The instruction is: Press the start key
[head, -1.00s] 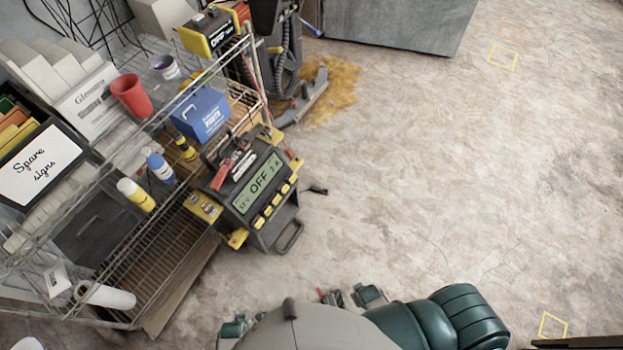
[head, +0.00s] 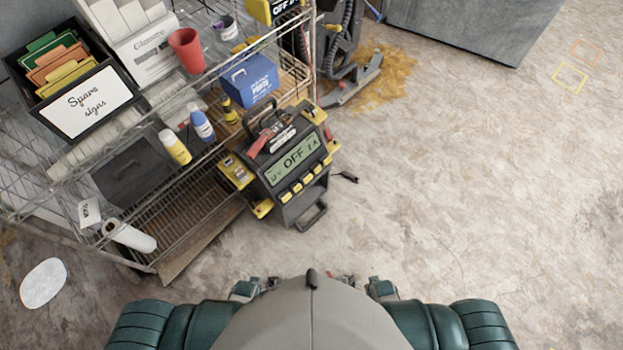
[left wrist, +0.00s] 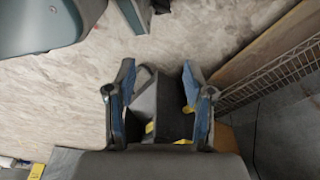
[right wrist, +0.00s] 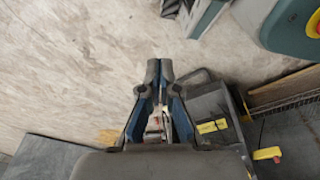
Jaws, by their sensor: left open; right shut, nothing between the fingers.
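A dark charger-like machine (head: 290,165) with a handle stands on the floor against the shelf in the head view. Its display (head: 296,159) reads OFF, with 12 V and 2 A beside it. A row of yellow keys (head: 297,188) runs below the display; their labels are too small to read, so I cannot tell which is the start key. My left gripper (left wrist: 158,85) is open, with a dark shape and yellow bits seen beyond its fingers. My right gripper (right wrist: 159,68) is shut and empty. Both grippers are mostly hidden by my body in the head view.
A brown spill (head: 385,82) lies near a floor machine (head: 352,85).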

